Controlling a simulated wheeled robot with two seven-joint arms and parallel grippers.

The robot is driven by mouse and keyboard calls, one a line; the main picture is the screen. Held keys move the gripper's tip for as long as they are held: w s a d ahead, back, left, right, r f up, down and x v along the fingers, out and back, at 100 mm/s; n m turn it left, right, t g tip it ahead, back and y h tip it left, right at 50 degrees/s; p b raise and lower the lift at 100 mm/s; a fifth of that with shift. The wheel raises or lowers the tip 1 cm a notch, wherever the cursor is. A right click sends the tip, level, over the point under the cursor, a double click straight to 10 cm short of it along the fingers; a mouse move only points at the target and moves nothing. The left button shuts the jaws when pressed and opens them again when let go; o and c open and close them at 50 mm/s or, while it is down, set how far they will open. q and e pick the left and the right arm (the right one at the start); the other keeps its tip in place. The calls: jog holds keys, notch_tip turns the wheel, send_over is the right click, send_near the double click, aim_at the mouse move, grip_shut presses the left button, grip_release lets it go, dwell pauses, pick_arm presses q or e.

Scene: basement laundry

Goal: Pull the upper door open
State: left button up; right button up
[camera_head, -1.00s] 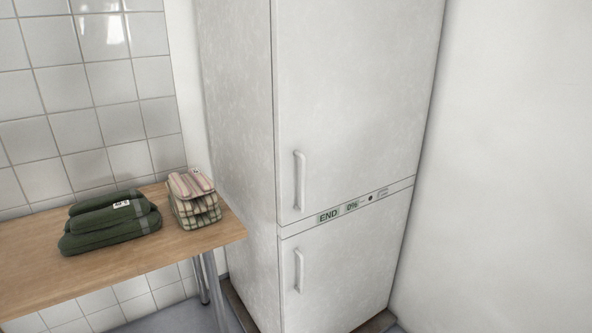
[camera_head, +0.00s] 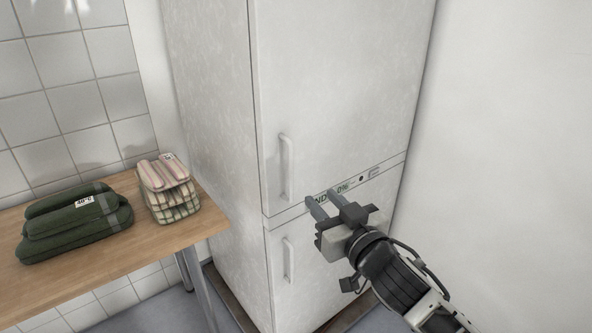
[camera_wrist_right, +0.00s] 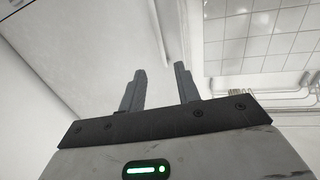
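The upper door (camera_head: 345,85) of the tall white cabinet is shut. Its vertical white bar handle (camera_head: 286,168) is near the door's lower left edge. The lower door (camera_head: 320,262) is also shut and has its own handle (camera_head: 288,260). My right gripper (camera_head: 320,200) is open and empty in front of the display strip, to the right of and a little below the upper handle, not touching it. In the right wrist view its two fingers (camera_wrist_right: 160,85) stand apart with nothing between them. My left gripper is not in view.
A wooden table (camera_head: 110,265) stands left of the cabinet. It bears folded green towels (camera_head: 75,222) and a striped and checked cloth stack (camera_head: 168,188). A white wall (camera_head: 510,130) closes off the right side. The space in front of the upper door is clear.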

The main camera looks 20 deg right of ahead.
aim_at(292, 168)
jog(key=w, duration=0.4)
jog(key=w+a, duration=0.1)
jog(key=w, duration=0.3)
jog(key=w+a, duration=0.1)
jog(key=w, duration=0.3)
jog(key=shift+w+p, duration=0.1)
jog(key=shift+p, duration=0.25)
grip_shut()
